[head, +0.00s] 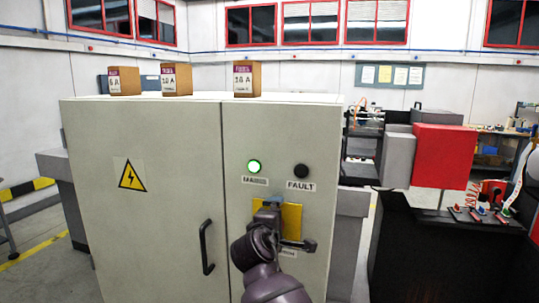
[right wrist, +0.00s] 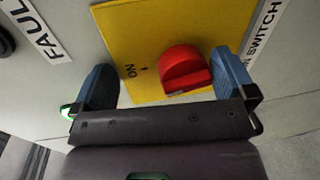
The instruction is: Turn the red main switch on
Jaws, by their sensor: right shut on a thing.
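The red main switch (right wrist: 184,70) is a round knob with a raised grip on a yellow plate (right wrist: 125,30) marked ON. In the head view the yellow plate (head: 291,219) is on the right door of a grey cabinet, with the knob hidden behind my gripper. My right gripper (head: 285,228) is at the plate. My left gripper is not in view.
The grey cabinet (head: 165,230) has a black door handle (head: 206,247) left of my arm. Above the plate are a lit green lamp (head: 254,167) and a dark FAULT lamp (head: 301,171). Several small boxes (head: 247,79) stand on top. A red machine part (head: 444,156) is at the right.

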